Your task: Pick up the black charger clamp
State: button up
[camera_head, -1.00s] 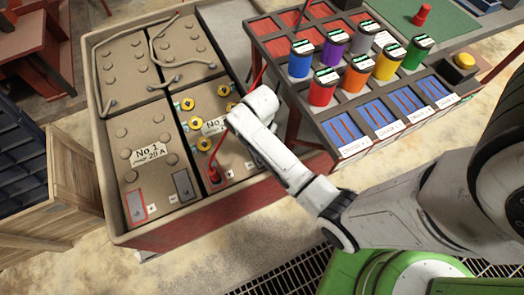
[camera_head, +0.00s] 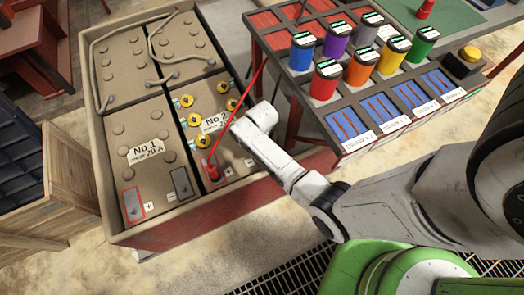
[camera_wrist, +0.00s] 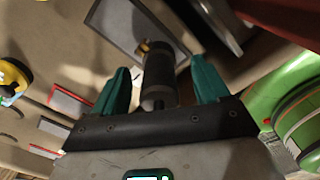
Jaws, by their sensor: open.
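The black charger clamp (camera_wrist: 159,78) shows in the wrist view as a dark upright cylinder over a grey-framed plate (camera_wrist: 122,32). My gripper (camera_wrist: 158,66) has its two teal fingers apart, one on each side of the clamp, with visible gaps. In the head view the black clamp is hidden behind my wrist, over the right part of battery No. 2 (camera_head: 232,166). The red clamp (camera_head: 211,171), with its red cable, stands on the left front of that battery.
Battery No. 1 (camera_head: 148,174) has red-framed and grey terminals, left of No. 2. The batteries sit in a tan-rimmed tray (camera_head: 97,150). A rack of coloured spools (camera_head: 326,82) stands close on the right. A wooden crate (camera_head: 48,190) is at left.

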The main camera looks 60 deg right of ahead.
notch_tip(320, 180, down, 2)
jog(key=shift+f, duration=0.1)
jog(key=c, duration=1.3)
